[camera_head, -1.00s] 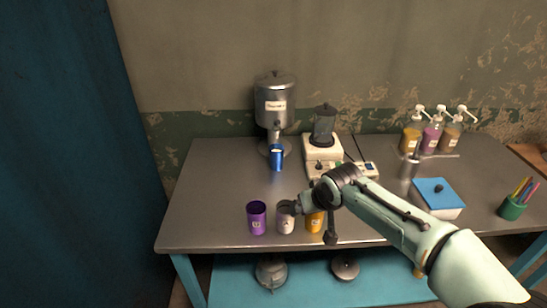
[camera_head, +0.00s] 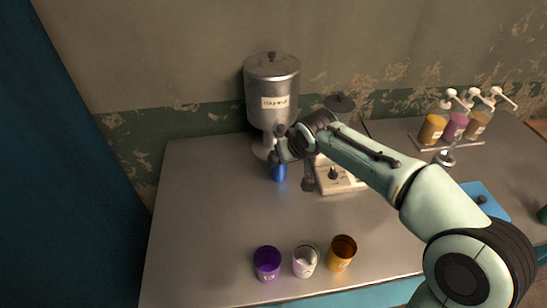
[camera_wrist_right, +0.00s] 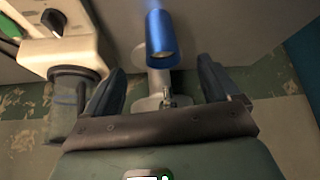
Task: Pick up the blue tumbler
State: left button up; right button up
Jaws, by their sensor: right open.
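The blue tumbler (camera_head: 279,173) stands on the metal table in front of the steel dispenser. Its upper part is hidden behind my right gripper (camera_head: 280,155) in the head view. In the right wrist view the tumbler (camera_wrist_right: 162,38) shows between the lines of my two dark fingers, apart from both. My right gripper (camera_wrist_right: 161,66) is open and empty; whether the fingertips reach alongside the tumbler is hard to tell. My left gripper is in neither view.
The steel dispenser (camera_head: 271,85) stands behind the tumbler, and a white blender (camera_head: 338,177) is close on its right. Purple (camera_head: 267,263), white (camera_head: 305,261) and orange (camera_head: 341,253) cups stand at the front edge. The table's left part is clear.

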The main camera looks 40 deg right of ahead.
aim_at(278, 174)
jog(key=x, duration=1.2)
jog(key=shift+f+b, duration=0.3)
jog(key=shift+f, duration=0.15)
jog(key=shift+a+r, duration=0.1)
jog(key=c, duration=1.3)
